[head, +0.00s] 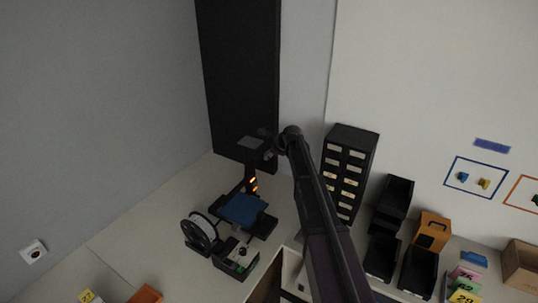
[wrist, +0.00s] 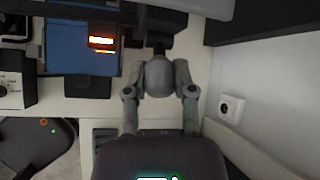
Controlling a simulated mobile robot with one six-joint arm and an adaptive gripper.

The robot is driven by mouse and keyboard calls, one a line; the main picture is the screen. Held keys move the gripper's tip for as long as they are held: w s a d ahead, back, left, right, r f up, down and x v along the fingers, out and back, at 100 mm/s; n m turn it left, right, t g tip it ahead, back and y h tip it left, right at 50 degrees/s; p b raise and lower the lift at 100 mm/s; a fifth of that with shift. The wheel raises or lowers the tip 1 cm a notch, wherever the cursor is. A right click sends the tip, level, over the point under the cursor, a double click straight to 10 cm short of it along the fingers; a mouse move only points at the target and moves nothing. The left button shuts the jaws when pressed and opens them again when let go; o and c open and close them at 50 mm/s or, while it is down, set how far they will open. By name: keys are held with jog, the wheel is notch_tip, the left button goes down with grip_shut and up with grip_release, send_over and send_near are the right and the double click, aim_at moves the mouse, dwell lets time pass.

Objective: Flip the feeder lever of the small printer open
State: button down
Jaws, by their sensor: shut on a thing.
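The small printer (head: 243,208) stands on the bench in the corner, with a blue bed, a dark upright and an orange-lit display. In the wrist view its blue bed (wrist: 75,45) and lit display (wrist: 102,41) are at the upper left. My gripper (wrist: 158,52) reaches in at the printer's upper part, to the right of the display. Its fingers are shut on a small dark part (wrist: 160,22), which looks like the feeder lever, though its shape and angle are unclear.
A filament spool (head: 201,233) and a control box (head: 236,258) stand in front of the printer. A black drawer cabinet (head: 347,170) is to the right, with black bins (head: 418,270) and an orange box (head: 432,231) beyond. Walls close off the corner; a socket (wrist: 231,107) shows on one.

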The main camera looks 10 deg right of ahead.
jog(key=shift+c, duration=2.2)
grip_release()
jog(key=shift+f+b, duration=0.15)
jog(key=shift+b, duration=0.15)
